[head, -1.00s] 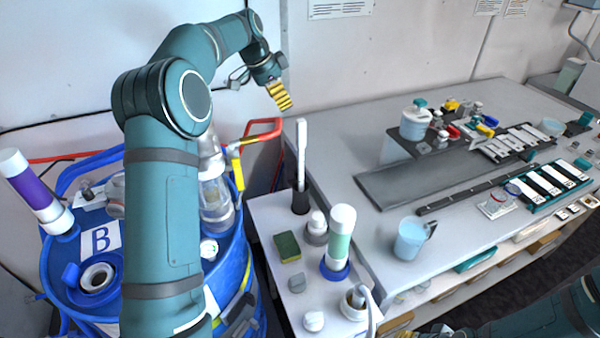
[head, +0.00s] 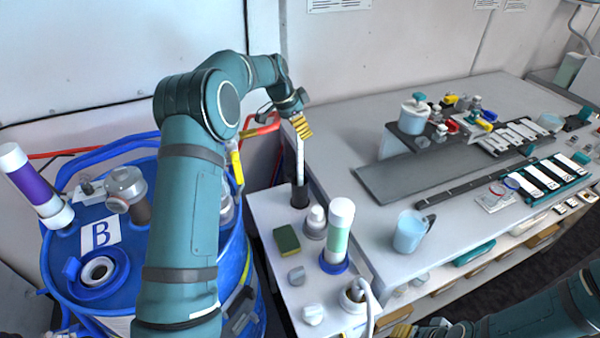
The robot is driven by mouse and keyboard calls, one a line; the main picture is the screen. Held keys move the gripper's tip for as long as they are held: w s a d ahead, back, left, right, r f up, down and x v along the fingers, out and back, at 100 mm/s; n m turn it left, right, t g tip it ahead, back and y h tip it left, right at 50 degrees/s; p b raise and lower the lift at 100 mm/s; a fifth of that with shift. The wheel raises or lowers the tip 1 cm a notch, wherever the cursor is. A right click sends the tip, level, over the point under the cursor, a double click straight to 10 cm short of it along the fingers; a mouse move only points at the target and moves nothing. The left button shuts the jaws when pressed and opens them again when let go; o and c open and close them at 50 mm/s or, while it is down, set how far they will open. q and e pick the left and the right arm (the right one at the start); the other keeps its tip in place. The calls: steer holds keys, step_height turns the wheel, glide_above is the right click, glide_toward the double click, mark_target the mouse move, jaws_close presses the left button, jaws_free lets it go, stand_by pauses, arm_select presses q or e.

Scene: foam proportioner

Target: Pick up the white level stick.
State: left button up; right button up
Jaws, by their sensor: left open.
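The white level stick (head: 300,164) stands upright in a black holder (head: 300,195) on the small white side table. My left gripper (head: 301,130) is at the top of the stick, with its yellow fingers overlapping the stick's upper end in the head view. The fingers are open, and I cannot tell whether they touch the stick or are in front of it. The stick's tip is hidden by the fingers. My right gripper (head: 405,331) shows only in part at the bottom edge, and its finger state is unclear.
A green-and-white tube (head: 339,230), a sponge (head: 287,240) and white knobs stand close to the holder. The blue drum (head: 150,255) is at the left, with a red-handled pipe behind. A jug (head: 409,232) stands on the bench at right.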

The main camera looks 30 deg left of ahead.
arm_select(q)
steer(key=shift+f, duration=0.25)
jaws_close()
stand_by(0.3)
step_height(320, 180, up, 18)
steer(key=p, duration=0.2)
stand_by(0.4)
steer(key=shift+r, duration=0.1)
